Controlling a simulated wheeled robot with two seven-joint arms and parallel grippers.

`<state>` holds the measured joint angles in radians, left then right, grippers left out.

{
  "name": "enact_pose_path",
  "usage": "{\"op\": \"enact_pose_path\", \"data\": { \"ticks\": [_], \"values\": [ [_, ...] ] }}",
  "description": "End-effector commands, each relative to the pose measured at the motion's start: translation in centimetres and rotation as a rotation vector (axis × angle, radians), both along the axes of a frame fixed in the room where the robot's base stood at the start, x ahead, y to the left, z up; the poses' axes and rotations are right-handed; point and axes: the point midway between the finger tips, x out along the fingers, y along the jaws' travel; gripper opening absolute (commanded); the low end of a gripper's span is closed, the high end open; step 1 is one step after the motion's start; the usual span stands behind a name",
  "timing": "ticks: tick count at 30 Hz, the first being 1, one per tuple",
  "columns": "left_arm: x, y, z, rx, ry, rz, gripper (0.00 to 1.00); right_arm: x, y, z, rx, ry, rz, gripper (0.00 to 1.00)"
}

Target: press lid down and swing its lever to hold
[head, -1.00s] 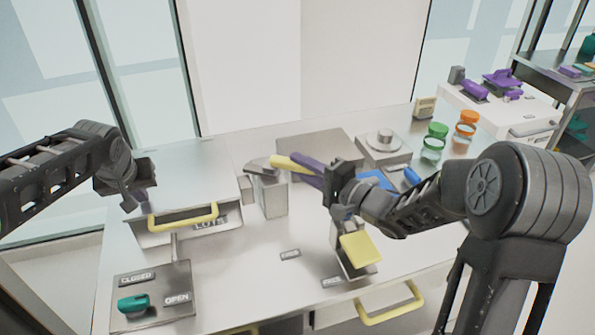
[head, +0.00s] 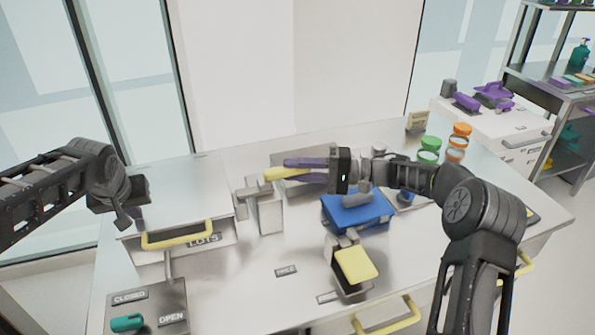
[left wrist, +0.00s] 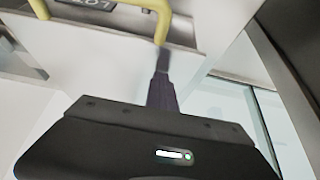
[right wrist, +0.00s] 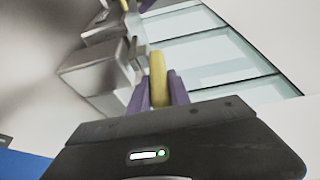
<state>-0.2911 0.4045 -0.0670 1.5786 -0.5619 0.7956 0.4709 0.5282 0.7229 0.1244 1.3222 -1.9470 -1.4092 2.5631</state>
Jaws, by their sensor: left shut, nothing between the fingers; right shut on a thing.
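A flat metal lid (head: 178,188) covers the box at the left, which has a yellow handle (head: 178,236) and a LOTS label. Beside its right edge a grey post carries a metal lever arm (head: 250,192) with a yellow grip (head: 280,174). My right gripper (head: 292,165) is shut on the yellow grip, its purple fingers either side of it; the right wrist view shows the grip (right wrist: 158,78) between them. My left gripper (head: 138,217) is shut and empty at the lid's front left corner. Its purple fingers (left wrist: 162,85) point toward the yellow handle; I cannot tell whether they touch the lid.
A panel marked CLOSED and OPEN with a teal knob (head: 126,322) stands at the front left. A blue box (head: 355,212) and a yellow pad (head: 355,265) on a metal stand are at the centre. Green-capped (head: 430,143) and orange-capped jars stand at the back right.

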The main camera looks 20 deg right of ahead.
Motion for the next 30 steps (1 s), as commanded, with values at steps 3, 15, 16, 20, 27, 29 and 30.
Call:
{"op": "enact_pose_path", "data": {
  "ticks": [3, 15, 16, 20, 27, 29, 30],
  "values": [
    [-0.24, -0.19, -0.76, 0.001, 0.013, -0.003, 0.00, -0.16, 0.47, 0.02, 0.007, -0.002, 0.023, 0.00],
    [-0.24, -0.16, -0.77, 0.001, 0.014, -0.003, 0.00, -0.17, 0.53, 0.12, 0.006, -0.004, 0.026, 0.28],
    [-0.24, -0.16, -0.77, 0.001, 0.014, -0.003, 0.00, -0.15, 0.50, 0.11, 0.006, -0.004, 0.025, 0.30],
    [-0.26, -0.09, -0.78, 0.002, 0.015, -0.002, 0.00, -0.09, 0.32, 0.08, 0.004, -0.004, 0.019, 0.41],
    [-0.27, 0.02, -0.79, 0.004, 0.016, 0.000, 0.00, -0.02, 0.15, 0.04, 0.003, -0.003, 0.014, 0.45],
    [-0.27, 0.05, -0.79, 0.004, 0.016, 0.000, 0.00, -0.01, 0.10, 0.04, 0.002, -0.003, 0.014, 0.45],
    [-0.28, 0.06, -0.79, 0.004, 0.016, 0.001, 0.00, -0.03, 0.04, 0.03, 0.002, -0.003, 0.013, 0.45]
  ]
}}
